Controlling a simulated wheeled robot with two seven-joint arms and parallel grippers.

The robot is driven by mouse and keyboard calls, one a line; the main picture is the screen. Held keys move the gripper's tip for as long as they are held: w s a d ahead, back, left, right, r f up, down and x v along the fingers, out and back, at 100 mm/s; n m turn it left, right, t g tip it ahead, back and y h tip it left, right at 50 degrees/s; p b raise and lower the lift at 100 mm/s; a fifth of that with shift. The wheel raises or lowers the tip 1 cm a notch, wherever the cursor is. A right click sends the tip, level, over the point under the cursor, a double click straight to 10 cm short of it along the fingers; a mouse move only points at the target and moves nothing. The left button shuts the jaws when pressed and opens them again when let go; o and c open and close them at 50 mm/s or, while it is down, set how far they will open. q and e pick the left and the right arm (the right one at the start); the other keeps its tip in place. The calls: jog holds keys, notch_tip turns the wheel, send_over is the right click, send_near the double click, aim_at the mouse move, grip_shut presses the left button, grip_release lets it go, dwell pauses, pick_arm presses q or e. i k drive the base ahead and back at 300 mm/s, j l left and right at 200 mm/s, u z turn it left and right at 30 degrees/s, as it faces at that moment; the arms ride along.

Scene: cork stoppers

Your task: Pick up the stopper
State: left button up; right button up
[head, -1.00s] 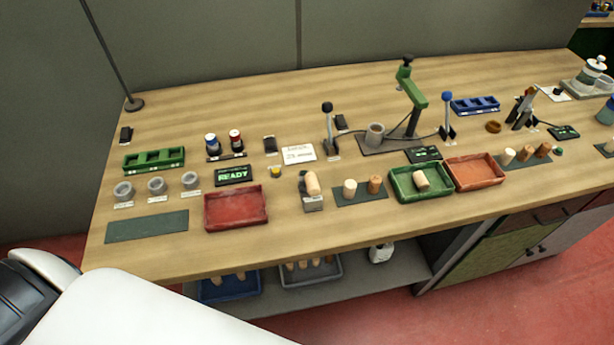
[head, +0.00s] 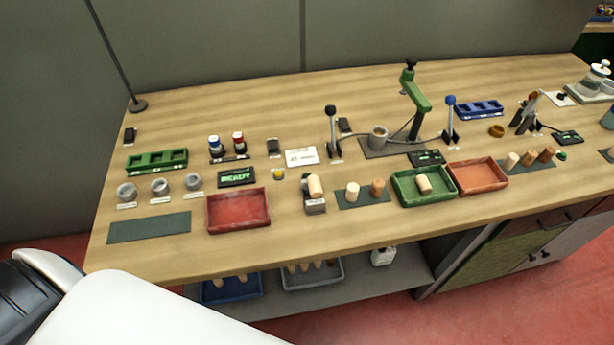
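Several cork stoppers are on the wooden bench. A pale stopper (head: 315,187) rests on a small grey stand (head: 315,207) near the middle. A pale stopper (head: 352,192) and a browner one (head: 377,188) stand upright on a dark mat (head: 362,203). Another pale stopper (head: 423,184) is in the green tray (head: 408,198). Three more stand in a row at the right: a pale one (head: 512,160), a tan one (head: 528,157) and a brown one (head: 546,154). Neither of my grippers shows in the head view.
A red tray (head: 238,226) and an empty dark green mat (head: 150,228) are at the left front. An orange tray (head: 480,190) adjoins the green one. A green press (head: 417,97) and levers stand behind. A shelf below holds a blue bin (head: 232,296) and a grey bin (head: 312,282).

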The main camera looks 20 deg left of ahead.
aim_at(316, 191)
jog(key=k+j+z, duration=0.25)
jog(key=j+z, duration=0.15)
jog(key=k+j+z, duration=0.4)
jog(key=j, duration=0.15)
jog(key=k+j+z, duration=0.25)
jog(key=z, duration=0.2)
jog(key=j, duration=0.1)
